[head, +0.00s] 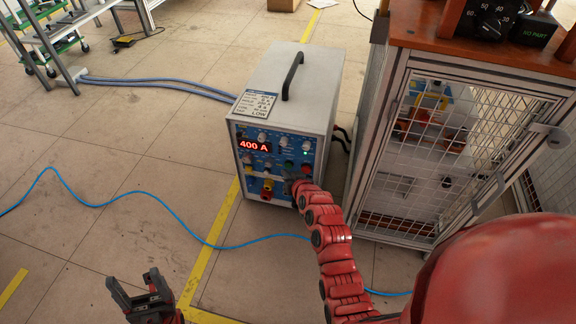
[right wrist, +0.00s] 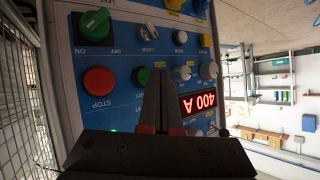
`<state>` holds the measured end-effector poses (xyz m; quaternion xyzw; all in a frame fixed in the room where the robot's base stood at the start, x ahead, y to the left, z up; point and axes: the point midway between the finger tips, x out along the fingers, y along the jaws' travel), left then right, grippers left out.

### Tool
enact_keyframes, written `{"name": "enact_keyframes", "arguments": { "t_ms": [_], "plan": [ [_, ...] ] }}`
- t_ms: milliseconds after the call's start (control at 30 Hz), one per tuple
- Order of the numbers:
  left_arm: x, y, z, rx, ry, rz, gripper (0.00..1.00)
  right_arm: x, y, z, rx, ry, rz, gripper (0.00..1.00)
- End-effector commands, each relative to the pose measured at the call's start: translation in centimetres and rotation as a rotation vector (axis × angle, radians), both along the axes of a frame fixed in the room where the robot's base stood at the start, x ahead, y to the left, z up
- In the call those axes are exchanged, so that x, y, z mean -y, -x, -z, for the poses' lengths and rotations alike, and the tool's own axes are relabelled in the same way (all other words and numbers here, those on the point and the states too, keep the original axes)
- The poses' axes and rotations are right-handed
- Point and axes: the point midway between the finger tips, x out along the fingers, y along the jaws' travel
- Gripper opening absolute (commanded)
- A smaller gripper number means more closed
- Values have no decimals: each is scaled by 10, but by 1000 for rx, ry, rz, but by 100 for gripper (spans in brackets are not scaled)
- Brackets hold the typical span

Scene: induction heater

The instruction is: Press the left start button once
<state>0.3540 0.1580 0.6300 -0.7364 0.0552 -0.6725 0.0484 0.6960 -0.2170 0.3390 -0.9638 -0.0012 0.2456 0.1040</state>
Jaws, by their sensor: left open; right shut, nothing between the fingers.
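The heater's blue control panel (head: 262,166) faces me, with a red 400 A display (head: 254,146). In the right wrist view the panel (right wrist: 125,50) shows turned around, with a red STOP button (right wrist: 98,80) and a green knob (right wrist: 94,25). A sliver of green (right wrist: 112,130) shows beside my gripper body; I cannot tell whether it is the left start button. My right gripper (right wrist: 161,72) is shut and empty, its tips in front of the panel; contact cannot be told. My left gripper (head: 137,287) is open and empty, low above the floor.
The grey heater box (head: 312,85) with a black handle (head: 293,75) stands on the floor. A mesh cage (head: 420,150) stands close on its right. A blue cable (head: 140,195) crosses the floor. The floor left of the box is mostly clear.

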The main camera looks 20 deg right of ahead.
Motion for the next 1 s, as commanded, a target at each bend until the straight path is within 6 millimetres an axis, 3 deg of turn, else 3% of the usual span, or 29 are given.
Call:
{"name": "enact_keyframes", "arguments": {
  "t_ms": [433,1000],
  "plan": [
    [0,0,-5,0,0,0,66,-4,5,0,-4,-2,-1,0],
    [0,0,-33,0,0,0,66,-29,44,2,-5,-1,-1,0]
  ]
}}
